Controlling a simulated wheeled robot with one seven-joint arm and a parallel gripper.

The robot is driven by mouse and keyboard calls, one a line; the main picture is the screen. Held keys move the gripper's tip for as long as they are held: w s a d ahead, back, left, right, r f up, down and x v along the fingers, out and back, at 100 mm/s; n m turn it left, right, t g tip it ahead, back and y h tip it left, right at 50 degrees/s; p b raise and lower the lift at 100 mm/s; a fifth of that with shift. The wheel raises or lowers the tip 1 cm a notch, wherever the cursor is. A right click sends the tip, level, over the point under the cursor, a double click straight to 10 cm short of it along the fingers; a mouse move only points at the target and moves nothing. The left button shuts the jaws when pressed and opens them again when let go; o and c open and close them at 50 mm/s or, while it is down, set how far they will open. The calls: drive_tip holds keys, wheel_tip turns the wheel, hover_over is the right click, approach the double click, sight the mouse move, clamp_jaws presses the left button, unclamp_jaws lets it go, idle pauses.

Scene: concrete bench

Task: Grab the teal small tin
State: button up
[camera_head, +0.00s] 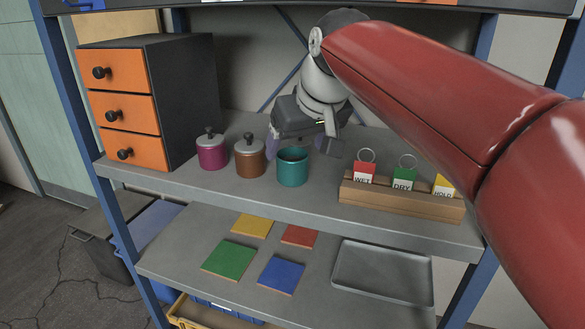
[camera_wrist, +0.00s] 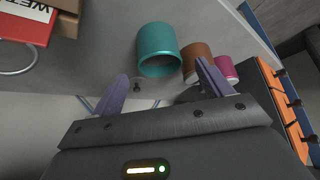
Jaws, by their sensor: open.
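The teal small tin (camera_head: 292,167) stands upright on the upper shelf, at the right end of a row of tins. Its top looks open, with no lid on it in the head view. In the wrist view the teal tin (camera_wrist: 158,42) is ahead of my fingers, roughly between their lines. My gripper (camera_head: 301,146) is open and hovers just behind and above the tin, apart from it as far as I can see. Its two purple fingers (camera_wrist: 163,76) hold nothing. A small dark knob shows near the tin's rim in the wrist view; what it belongs to is unclear.
A brown lidded tin (camera_head: 250,158) stands close left of the teal one, then a magenta lidded tin (camera_head: 211,152). A drawer cabinet (camera_head: 181,95) is farther left. A wooden tag holder (camera_head: 400,200) stands right. Coloured tiles and a grey tray (camera_head: 383,272) lie below.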

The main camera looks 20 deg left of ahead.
sight(292, 157)
drive_tip(key=x, duration=0.5)
drive_tip(key=shift+b, duration=0.3)
drive_tip(key=c, duration=1.2)
drive_tip(key=shift+o, duration=0.2)
